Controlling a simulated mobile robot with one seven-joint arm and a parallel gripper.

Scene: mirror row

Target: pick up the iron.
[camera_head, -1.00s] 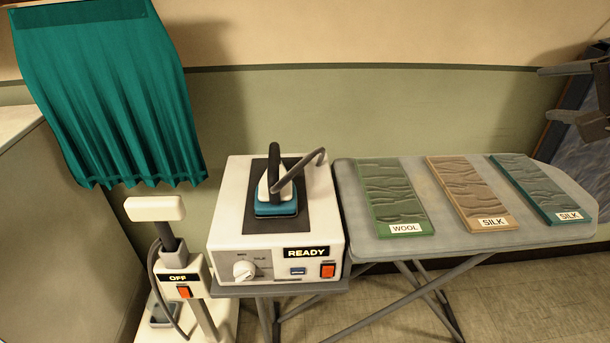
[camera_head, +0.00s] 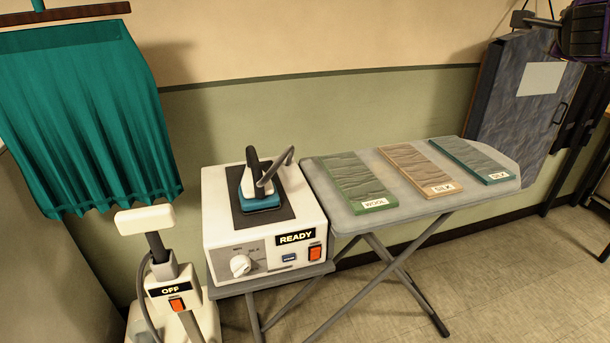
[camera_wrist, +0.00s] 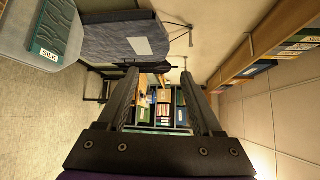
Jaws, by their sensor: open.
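The iron (camera_head: 260,189) has a teal and white body and a black handle. It stands on the dark pad on top of a white station (camera_head: 225,228) labelled READY, with a cord rising at its right. My gripper (camera_wrist: 164,80) shows in the wrist view with its two dark fingers apart and nothing between them. It points at distant shelves, and the iron is not in that view. In the head view only a dark part of my arm (camera_head: 585,30) shows at the top right, far from the iron.
An ironing board (camera_head: 325,212) bears several wrinkled cloth panels labelled WOOL and SILK. A grey padded panel (camera_head: 520,100) leans at the right. Floor (camera_head: 500,280) is clear in front.

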